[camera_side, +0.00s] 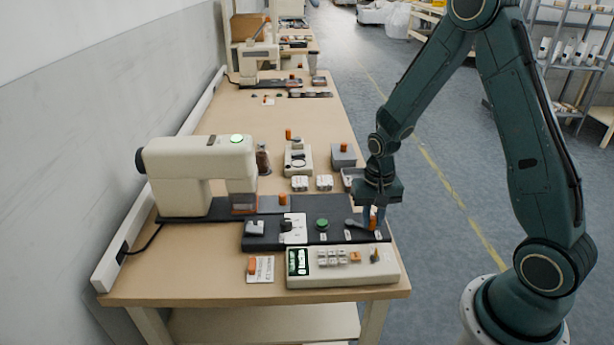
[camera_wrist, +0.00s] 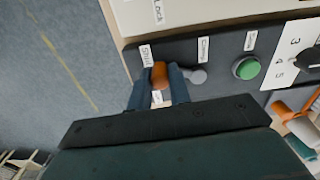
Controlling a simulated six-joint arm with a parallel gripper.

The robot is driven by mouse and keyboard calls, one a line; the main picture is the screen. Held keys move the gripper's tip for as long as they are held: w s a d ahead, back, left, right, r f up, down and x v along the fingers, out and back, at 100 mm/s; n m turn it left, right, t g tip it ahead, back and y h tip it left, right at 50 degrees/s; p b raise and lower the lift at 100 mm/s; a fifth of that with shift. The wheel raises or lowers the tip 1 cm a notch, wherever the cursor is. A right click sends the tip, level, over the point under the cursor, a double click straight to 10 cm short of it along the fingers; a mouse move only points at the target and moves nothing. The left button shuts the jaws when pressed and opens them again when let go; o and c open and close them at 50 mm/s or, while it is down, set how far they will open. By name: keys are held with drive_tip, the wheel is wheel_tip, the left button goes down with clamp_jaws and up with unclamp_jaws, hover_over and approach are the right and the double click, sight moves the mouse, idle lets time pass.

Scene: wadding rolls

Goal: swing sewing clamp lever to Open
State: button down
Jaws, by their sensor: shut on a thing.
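The clamp lever has an orange knob (camera_wrist: 159,75) and a grey pivot end (camera_wrist: 198,76) on the dark control panel (camera_wrist: 222,92). My gripper (camera_wrist: 159,88) is shut on the orange knob, one finger on each side of it. In the side view my gripper (camera_side: 373,214) reaches down to the panel's right end, where the lever's grey end (camera_side: 352,223) shows. A small white label (camera_wrist: 148,55) stands beside the knob and another label lies partly hidden between the fingers. Their lettering is too small to read surely. The lever lies roughly along the panel's length.
A green button (camera_side: 322,224) and a white dial plate (camera_side: 293,228) sit left of the lever. A beige keypad box (camera_side: 343,279) stands in front. The sewing machine (camera_side: 205,160) is at the left. Grey and beige boxes stand behind the panel. The table's right edge is close.

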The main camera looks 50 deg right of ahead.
drive_tip(key=n, duration=0.1)
drive_tip(key=d+n, duration=0.1)
drive_tip(key=shift+w+d+n, duration=0.15)
drive_tip(key=shift+w+n, duration=0.2)
drive_tip(key=shift+n, duration=0.05)
drive_tip(key=n, duration=0.1)
drive_tip(key=w+d+n, duration=0.1)
drive_tip(key=shift+n, duration=0.4)
drive_tip(key=n, duration=0.1)
drive_tip(key=w+n, duration=0.1)
drive_tip(key=shift+d+n, duration=0.3)
drive_tip(key=shift+d, duration=0.05)
drive_tip(key=shift+w+d+n, duration=0.15)
drive_tip(key=shift+w+n, duration=0.15)
drive_tip(key=shift+n, duration=0.35)
drive_tip(key=shift+w+d+n, duration=0.1)
drive_tip(key=shift+w+n, duration=0.15)
drive_tip(key=shift+n, duration=0.4)
drive_tip(key=c, duration=1.3)
unclamp_jaws()
drive_tip(key=shift+r, duration=0.1)
wheel_tip(320, 180, up, 14)
